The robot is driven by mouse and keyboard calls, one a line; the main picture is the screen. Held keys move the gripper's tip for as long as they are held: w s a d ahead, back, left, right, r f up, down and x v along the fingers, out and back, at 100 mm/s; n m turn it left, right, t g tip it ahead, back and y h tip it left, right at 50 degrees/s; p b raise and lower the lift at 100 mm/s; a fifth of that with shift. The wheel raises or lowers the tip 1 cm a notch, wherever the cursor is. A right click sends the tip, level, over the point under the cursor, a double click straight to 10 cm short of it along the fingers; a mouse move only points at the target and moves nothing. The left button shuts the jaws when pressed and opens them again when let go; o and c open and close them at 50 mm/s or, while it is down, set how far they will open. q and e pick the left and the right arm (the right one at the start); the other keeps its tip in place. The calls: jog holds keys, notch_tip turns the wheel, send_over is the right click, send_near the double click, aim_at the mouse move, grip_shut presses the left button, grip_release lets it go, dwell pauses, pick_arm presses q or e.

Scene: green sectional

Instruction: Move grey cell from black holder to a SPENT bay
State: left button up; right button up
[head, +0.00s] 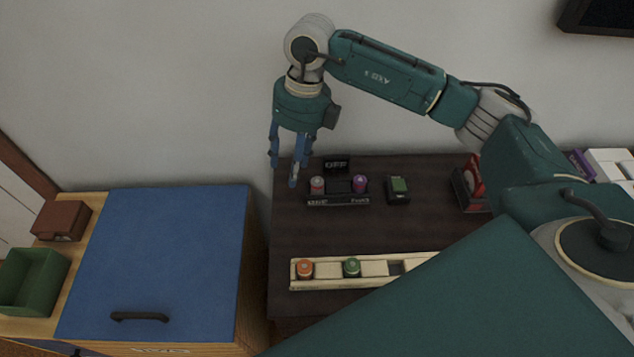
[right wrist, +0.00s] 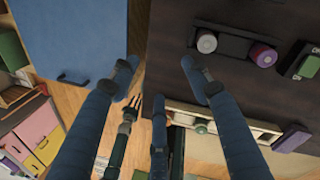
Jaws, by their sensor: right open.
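The black holder (head: 338,200) stands on the dark tabletop. The grey cell (head: 317,185), with a pinkish-grey top, sits in its left end and a purple cell (head: 360,184) in its right end. In the right wrist view the grey cell (right wrist: 207,42) is upper right of centre. My right gripper (head: 283,177) is open and empty, fingers down, left of the holder and apart from the cell. A cream rack (head: 373,268) lies nearer me with an orange cell (head: 305,268), a green cell (head: 352,267) and empty bays; I see no readable SPENT label.
A small black sign (head: 336,165) stands behind the holder. A black box with a green top (head: 398,189) is to its right. A blue-topped cabinet (head: 160,260) with a green bin (head: 33,280) is at the left. My arm hides the rack's right end.

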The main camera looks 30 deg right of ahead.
jog(key=d+h, duration=0.2)
jog(key=d, duration=0.4)
send_over(318, 181)
jog(key=f, duration=0.3)
jog(key=shift+w+a+f+m+p, duration=0.1)
jog(key=shift+w+f+m+p, duration=0.2)
jog(key=shift+m+p, duration=0.1)
jog(key=f, duration=0.1)
jog(key=f+p, duration=0.1)
jog(key=f, duration=0.3)
jog(key=shift+s+f+p, duration=0.25)
jog(key=shift+s+p, duration=0.05)
jog(key=shift+s, duration=0.05)
jog(key=shift+f, duration=0.3)
grip_shut()
jog(key=shift+r, duration=0.1)
